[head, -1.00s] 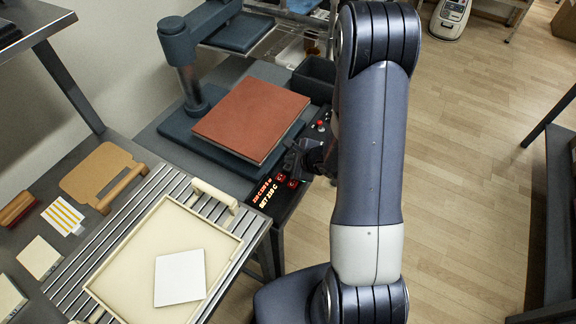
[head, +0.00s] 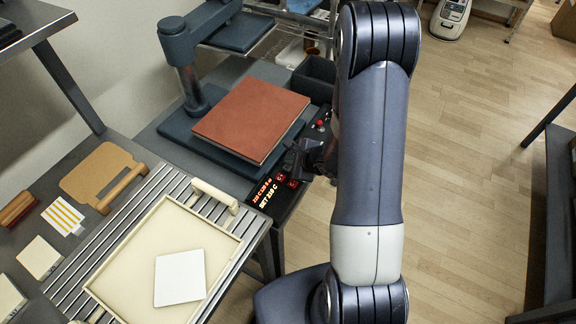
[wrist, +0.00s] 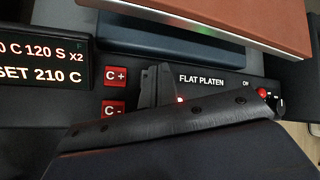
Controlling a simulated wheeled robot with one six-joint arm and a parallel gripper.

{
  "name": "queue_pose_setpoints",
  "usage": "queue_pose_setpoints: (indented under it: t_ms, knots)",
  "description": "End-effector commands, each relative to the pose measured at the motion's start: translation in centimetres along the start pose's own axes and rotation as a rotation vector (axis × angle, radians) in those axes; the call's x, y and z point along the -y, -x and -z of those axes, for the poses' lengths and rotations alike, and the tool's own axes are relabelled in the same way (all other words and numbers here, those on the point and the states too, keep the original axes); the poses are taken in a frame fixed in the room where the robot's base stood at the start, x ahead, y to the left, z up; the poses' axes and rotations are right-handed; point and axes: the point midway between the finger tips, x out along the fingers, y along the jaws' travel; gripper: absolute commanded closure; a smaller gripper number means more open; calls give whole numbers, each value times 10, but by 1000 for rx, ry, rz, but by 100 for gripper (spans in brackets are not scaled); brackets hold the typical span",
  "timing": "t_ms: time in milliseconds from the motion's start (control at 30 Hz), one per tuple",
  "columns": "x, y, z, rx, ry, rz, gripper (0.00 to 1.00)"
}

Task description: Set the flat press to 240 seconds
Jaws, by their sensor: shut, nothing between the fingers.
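The flat press has a dark blue base and post (head: 192,92) with a reddish-brown pad (head: 250,118) on its lower platen. Its front panel carries a lit display (head: 265,193). In the wrist view the display (wrist: 42,62) reads "120 S x2" on the top line, its start cut off, and "SET 210 C" below. Red C+ (wrist: 115,77) and C- (wrist: 114,107) buttons sit right of it, beside the words FLAT PLATEN. My gripper (head: 297,160) is shut and empty, over the panel just right of the buttons. In the wrist view its dark fingers (wrist: 158,88) hide part of the panel; I cannot tell whether they touch it.
A red button (wrist: 262,93) and a black knob (wrist: 280,103) sit at the panel's right end. A cream tray (head: 125,285) with a white square tile (head: 180,278) lies on the slatted table at left. A dark bin (head: 314,76) stands behind the press. Open floor lies right of my arm.

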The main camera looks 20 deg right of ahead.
Motion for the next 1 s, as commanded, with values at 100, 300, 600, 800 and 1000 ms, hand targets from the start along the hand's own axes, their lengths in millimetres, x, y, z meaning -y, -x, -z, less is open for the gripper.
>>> queue_pose_setpoints:
  t_ms: [100,300,600,800,1000]
  knots:
    - [0,0,0,0,0,0,100]
    - [-1,-2,1,0,0,0,100]
    - [-5,-7,5,-1,0,0,100]
    - [-4,-6,4,-1,0,-1,100]
    - [-4,-6,4,0,0,0,100]
